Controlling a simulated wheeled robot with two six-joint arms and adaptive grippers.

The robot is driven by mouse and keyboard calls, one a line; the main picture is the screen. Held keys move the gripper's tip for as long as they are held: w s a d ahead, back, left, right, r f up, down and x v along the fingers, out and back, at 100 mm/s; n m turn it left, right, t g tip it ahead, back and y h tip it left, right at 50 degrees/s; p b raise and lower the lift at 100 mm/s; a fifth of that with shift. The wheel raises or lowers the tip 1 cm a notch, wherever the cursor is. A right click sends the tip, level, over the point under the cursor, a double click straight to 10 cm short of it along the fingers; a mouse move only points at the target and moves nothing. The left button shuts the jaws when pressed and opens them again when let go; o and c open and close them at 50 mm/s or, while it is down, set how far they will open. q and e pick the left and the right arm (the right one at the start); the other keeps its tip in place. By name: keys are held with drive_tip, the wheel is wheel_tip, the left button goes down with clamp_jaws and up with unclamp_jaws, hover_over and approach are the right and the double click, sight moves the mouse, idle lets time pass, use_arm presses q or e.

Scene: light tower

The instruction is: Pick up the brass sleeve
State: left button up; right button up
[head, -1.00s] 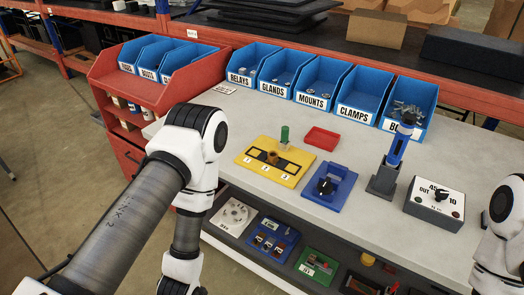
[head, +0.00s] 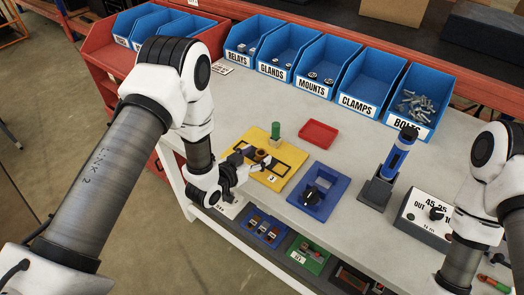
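The brass sleeve (head: 263,153) is a small brown ring-shaped piece on the yellow numbered plate (head: 291,160) on the bench. A green-topped peg (head: 275,133) stands just behind it. My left gripper (head: 251,163) is over the near left part of the plate, its fingers spread and empty, pointing right. Its fingertips are close to the sleeve; I cannot tell whether they touch it. The gripper hides the plate's left part. My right arm shows at the right edge, but its gripper is out of view.
A red tray (head: 318,134) lies behind the plate. A blue knob plate (head: 322,205), a blue tool in a dark stand (head: 377,194) and a grey dial box (head: 420,232) stand to the right. Blue labelled bins (head: 357,104) line the back. A lower shelf holds several small plates.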

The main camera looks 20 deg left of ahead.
use_arm(q)
drive_tip(key=shift+w+d+f, duration=0.15)
drive_tip(key=shift+w+f, duration=0.05)
drive_tip(key=shift+w, duration=0.2)
clamp_jaws()
